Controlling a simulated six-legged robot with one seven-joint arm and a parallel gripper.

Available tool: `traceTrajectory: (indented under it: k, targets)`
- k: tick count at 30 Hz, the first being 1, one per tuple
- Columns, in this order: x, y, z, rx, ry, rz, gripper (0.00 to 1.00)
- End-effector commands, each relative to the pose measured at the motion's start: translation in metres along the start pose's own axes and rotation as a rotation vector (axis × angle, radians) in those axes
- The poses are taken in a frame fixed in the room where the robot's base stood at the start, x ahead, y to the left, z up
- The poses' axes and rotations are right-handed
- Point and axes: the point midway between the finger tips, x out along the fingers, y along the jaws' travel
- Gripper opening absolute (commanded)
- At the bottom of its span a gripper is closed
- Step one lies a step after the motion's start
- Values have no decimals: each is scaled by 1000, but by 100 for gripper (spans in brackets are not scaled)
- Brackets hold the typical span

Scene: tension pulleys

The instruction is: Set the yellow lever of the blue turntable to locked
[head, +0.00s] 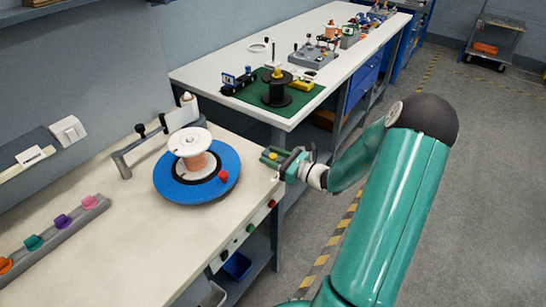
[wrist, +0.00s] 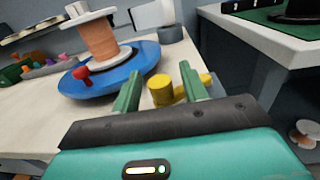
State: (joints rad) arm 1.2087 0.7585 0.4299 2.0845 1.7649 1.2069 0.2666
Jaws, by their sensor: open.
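The blue turntable (head: 170,187) lies on the near bench and also shows at the upper left of the wrist view (wrist: 97,85). It carries a spool of copper-coloured wire (head: 192,150) and has a red knob (head: 223,175) near its rim. The yellow lever (wrist: 160,90) shows as a round knob with a yellow part behind; in the head view its yellow top (head: 271,155) is right of the turntable. My gripper (head: 284,157) is open at the bench's right edge. In the wrist view, its green fingers (wrist: 159,72) stand on either side of the yellow knob. Contact cannot be told.
A grey bracket arm (head: 140,147) stands behind the turntable. A rail with coloured clips (head: 50,233) lies at the left. A second bench (head: 220,68) with a green mat (head: 298,101) and a black spool stands behind. The bench front before the turntable is clear.

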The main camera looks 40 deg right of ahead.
Motion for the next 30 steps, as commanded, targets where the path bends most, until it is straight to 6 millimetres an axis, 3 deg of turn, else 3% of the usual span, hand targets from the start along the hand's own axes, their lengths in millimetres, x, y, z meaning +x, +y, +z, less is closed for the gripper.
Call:
traceTrajectory:
  k: [4, 11, 22, 30]
  targets:
    - [0, 0, 0, 0, 0, 0, 44]
    - [0, 0, 0, 0, 0, 0, 0]
    - [-2, -2, 0, 0, 2, 25, 0]
    - [-9, -5, -1, -1, 2, 142, 0]
